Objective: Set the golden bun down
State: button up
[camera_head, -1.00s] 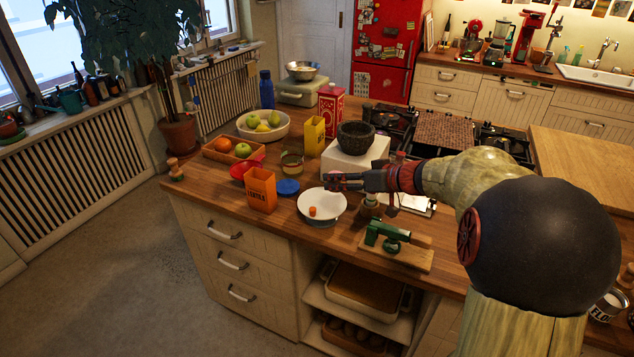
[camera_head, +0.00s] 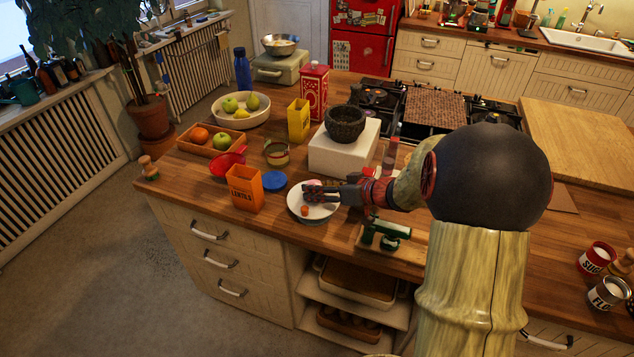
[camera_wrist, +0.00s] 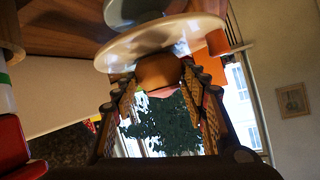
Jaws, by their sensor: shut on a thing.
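My gripper (camera_head: 310,192) is low over a white round dish (camera_head: 326,212) near the counter's front edge. In the wrist view, which looks upside down, a golden-brown bun (camera_wrist: 158,72) sits between my fingertips (camera_wrist: 157,80), close to the dish (camera_wrist: 150,42). I cannot tell whether the bun touches the dish. A pink patch (camera_wrist: 160,92) shows beside the bun; pink also shows at the fingers in the head view (camera_head: 312,182). My fingers hide most of the bun there. A small orange piece (camera_head: 304,210) lies on the dish.
An orange lentils box (camera_head: 244,190) and a blue disc (camera_head: 274,181) stand left of the dish. A white block (camera_head: 340,155) bearing a dark mortar (camera_head: 345,122) is behind it. A green device on a board (camera_head: 386,235) is in front right.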

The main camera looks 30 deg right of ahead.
jog(key=shift+f+b, duration=0.15)
jog(key=shift+b, duration=0.25)
jog(key=o, duration=1.2)
jog(key=shift+c, duration=0.2)
